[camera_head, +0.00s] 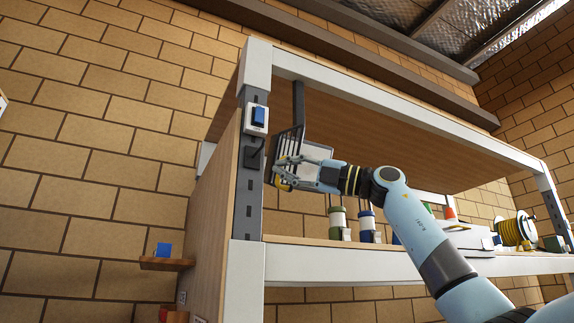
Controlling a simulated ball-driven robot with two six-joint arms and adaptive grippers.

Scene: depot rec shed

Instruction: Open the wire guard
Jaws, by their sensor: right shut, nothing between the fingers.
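The wire guard (287,141) is a small dark cage of thin bars beside the grey post at the left end of the shelf unit. My right gripper (281,176) is at the guard's lower part, shut with nothing held. It overlaps the guard in the picture, and I cannot tell whether the fingers touch it. The gripper hides part of the guard, so how far it stands open is unclear. Something yellow shows by the fingertips. My left gripper is not in view.
A blue rocker switch (258,115) and a black fitting (254,153) are on the post (249,190). Green-and-white (338,222) and blue-and-white containers (368,226) and a yellow reel (516,230) stand on the shelf. A small wooden ledge (166,264) juts out at left.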

